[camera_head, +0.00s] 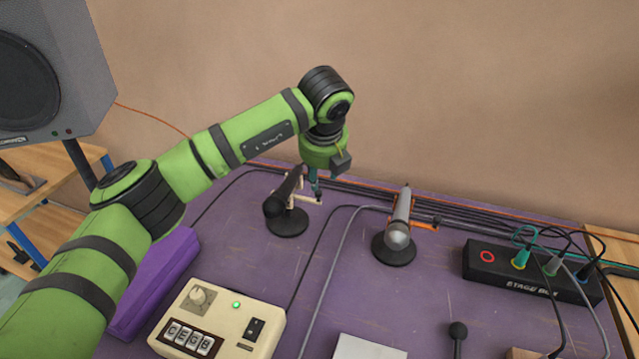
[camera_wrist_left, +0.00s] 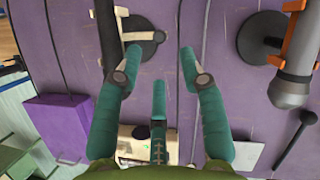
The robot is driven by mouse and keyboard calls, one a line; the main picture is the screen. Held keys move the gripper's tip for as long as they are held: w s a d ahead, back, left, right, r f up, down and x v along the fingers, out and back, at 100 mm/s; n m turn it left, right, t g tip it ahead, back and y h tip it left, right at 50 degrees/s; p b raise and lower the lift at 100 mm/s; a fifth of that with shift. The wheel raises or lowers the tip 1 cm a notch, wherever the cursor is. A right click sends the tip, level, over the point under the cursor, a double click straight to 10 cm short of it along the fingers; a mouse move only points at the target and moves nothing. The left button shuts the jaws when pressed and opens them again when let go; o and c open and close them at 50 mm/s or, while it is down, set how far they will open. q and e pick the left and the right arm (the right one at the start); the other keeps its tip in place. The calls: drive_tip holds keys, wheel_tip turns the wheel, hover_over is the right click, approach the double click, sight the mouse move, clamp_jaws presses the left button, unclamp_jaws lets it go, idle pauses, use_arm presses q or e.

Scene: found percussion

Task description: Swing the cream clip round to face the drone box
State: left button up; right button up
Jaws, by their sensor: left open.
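The cream clip (camera_head: 303,200) sits on a round black stand and holds a black microphone (camera_head: 287,190), whose thick end points to the front left. A cream bar of the clip reaches to the right. The clip also shows in the left wrist view (camera_wrist_left: 138,36), beside the microphone. The drone box (camera_head: 257,317) is cream, with a dial, a green light and letter tiles, at the front left. My left gripper (camera_head: 314,185) is open, pointing down close beside the clip's bar. In the wrist view its teal fingers (camera_wrist_left: 163,70) are spread and empty; whether they touch the clip I cannot tell.
An orange clip (camera_head: 427,226) with a silver microphone (camera_head: 398,225) stands to the right. A black stage box (camera_head: 487,262) with cables is farther right. A purple case (camera_head: 155,280) lies left of the drone box. Cables run along the back and across the purple table (camera_head: 330,305).

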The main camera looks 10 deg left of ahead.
use_arm(q)
drive_tip(key=v, duration=0.4)
drive_tip(key=shift+r, duration=0.1)
